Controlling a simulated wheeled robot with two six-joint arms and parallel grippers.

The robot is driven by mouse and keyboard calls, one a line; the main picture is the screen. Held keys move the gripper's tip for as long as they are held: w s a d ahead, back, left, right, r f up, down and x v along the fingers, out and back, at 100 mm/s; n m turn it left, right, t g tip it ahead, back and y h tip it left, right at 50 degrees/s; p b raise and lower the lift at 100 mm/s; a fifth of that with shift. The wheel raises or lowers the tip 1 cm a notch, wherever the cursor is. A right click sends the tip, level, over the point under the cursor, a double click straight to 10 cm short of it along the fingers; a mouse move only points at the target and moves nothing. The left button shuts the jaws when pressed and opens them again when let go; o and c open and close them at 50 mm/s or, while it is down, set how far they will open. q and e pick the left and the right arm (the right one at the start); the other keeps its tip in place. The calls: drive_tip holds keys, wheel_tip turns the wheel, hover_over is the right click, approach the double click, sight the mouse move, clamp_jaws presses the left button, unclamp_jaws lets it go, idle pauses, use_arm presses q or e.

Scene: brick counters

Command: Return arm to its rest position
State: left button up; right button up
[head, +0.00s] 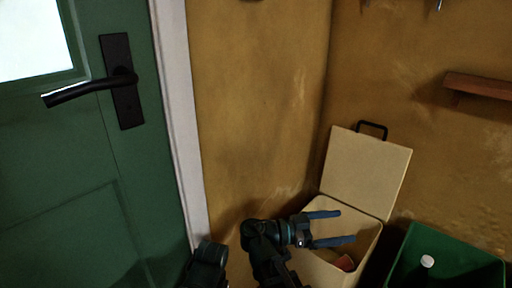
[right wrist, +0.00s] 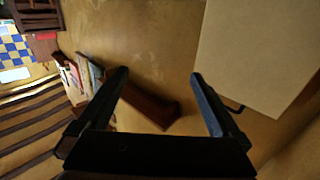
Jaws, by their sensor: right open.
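My right gripper (head: 347,225) is in the lower middle of the head view, its two dark blue fingers spread apart with nothing between them. It appears over the opening of a cream box (head: 368,255) whose lid (head: 366,172) stands open against the wall. In the right wrist view the open fingers (right wrist: 160,76) also have nothing between them, and the cream lid (right wrist: 260,50) shows at the upper right. My left gripper is not in view.
A reddish item (head: 345,262) lies in the cream box. A green bin (head: 490,268) with a white-topped item (head: 427,261) stands to its right. A green door (head: 90,190) with a black handle (head: 90,88) is at left. A wooden shelf (head: 480,86) is on the right wall.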

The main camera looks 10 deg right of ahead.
drive_tip(key=w+d+f+b, duration=0.3)
drive_tip(key=w+d, duration=0.3)
drive_tip(key=w, duration=0.5)
drive_tip(key=shift+w+d, duration=0.2)
drive_tip(key=shift+d, duration=0.15)
